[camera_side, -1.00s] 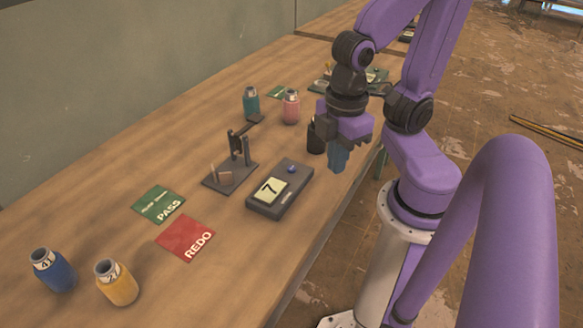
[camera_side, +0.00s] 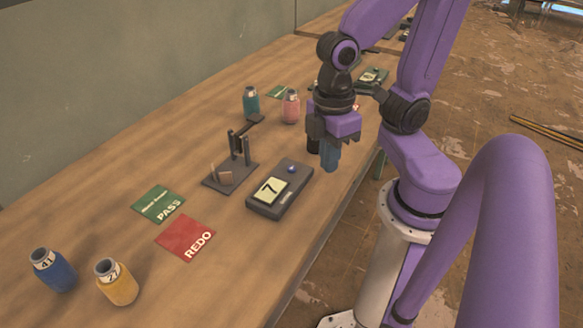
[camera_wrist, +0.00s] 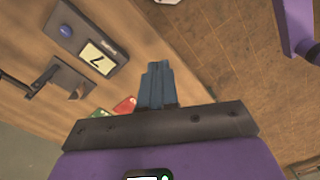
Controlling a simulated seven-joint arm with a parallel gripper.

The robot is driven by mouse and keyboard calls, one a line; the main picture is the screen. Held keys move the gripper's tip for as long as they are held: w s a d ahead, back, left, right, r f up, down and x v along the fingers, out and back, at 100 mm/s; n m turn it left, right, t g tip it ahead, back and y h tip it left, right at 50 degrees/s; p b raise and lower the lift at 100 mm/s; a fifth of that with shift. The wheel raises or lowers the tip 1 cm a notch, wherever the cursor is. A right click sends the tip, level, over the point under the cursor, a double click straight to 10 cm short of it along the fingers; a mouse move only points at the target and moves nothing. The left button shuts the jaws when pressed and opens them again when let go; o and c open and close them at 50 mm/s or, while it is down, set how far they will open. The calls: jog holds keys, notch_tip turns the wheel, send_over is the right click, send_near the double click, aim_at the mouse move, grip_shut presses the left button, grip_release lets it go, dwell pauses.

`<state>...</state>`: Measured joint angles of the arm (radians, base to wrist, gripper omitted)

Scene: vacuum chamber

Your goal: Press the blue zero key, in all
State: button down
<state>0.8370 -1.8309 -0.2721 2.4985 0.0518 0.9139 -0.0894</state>
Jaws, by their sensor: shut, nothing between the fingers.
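The blue zero key (camera_side: 291,169) is a small round button on the far end of a dark grey box (camera_side: 263,210). The box's pale display (camera_side: 270,190) reads 7. The key also shows in the wrist view (camera_wrist: 66,31), at the upper left. My gripper (camera_side: 329,168) is in the air to the right of the box, apart from the key. Its blue fingers (camera_wrist: 155,70) are together with nothing between them, pointing down in the side view.
A dark stand with a lever (camera_side: 236,160) is left of the box. Green PASS (camera_side: 158,204) and red REDO (camera_side: 186,238) cards lie nearer. Blue (camera_side: 52,272) and yellow (camera_side: 117,284) jars stand in front; teal (camera_side: 251,103) and pink (camera_side: 290,107) jars stand behind. A dark cylinder is partly hidden by my gripper.

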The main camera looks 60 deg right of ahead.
jog(key=shift+w+d+f+m+g+y, duration=0.35)
jog(key=shift+w+f+m+y, duration=0.75)
jog(key=shift+w, duration=2.25)
jog(key=shift+w+d+f+m+g+y, duration=0.15)
jog(key=shift+w+f+m+g+y, duration=0.45)
jog(key=shift+w+m+y, duration=1.8)
jog(key=m+t+h, duration=0.2)
jog(key=m+t, duration=0.5)
jog(key=t, duration=0.3)
send_over(295, 167)
jog(key=shift+f, duration=2)
jog(key=shift+f, duration=4.4)
jog(key=shift+f, duration=0.15)
